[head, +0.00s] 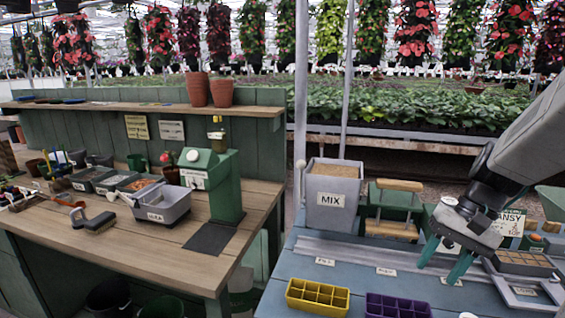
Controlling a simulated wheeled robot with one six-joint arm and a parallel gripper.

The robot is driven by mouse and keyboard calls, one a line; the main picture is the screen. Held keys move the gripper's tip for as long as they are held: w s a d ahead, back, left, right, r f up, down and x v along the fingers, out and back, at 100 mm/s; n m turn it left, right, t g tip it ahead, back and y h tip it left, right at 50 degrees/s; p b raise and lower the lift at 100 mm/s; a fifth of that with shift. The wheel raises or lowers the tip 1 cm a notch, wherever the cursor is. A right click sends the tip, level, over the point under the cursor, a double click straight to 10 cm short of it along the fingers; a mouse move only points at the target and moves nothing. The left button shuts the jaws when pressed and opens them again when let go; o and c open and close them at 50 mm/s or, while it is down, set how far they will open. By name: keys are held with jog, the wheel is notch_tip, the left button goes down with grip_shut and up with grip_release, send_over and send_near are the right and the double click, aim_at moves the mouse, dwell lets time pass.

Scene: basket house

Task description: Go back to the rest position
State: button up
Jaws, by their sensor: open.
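My gripper (445,257) is at the right of the head view, at the end of my grey arm, pointing down over the blue-grey bench. Its two teal fingers are spread apart with nothing between them. The fingers are above or near the bench's metal rail; the exact height cannot be told. A yellow seedling tray (318,298) and a purple seedling tray (398,305) are at the bench's front edge, left of and nearer than the gripper.
A grey MIX bin (333,197) and a green holder with a wooden handle (393,207) stand behind the rail. A brown-filled tray (523,263) lies right of the gripper. A wooden bench (150,240) at left holds a green machine (215,180) and a grey tub (163,203).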

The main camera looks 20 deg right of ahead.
jog(key=s+a+r+n+h, duration=0.2)
jog(key=s+a+n, duration=0.1)
jog(key=a, duration=0.4)
jog(key=s+a+r+n+t+h, duration=0.1)
jog(key=s+a+r+n+h, duration=0.1)
jog(key=a, duration=0.6)
jog(key=s+r+n, duration=0.1)
jog(key=s+n, duration=0.1)
jog(key=shift+s+a+r+n, duration=0.2)
jog(key=shift+s+r+n, duration=0.1)
jog(key=shift+n, duration=0.1)
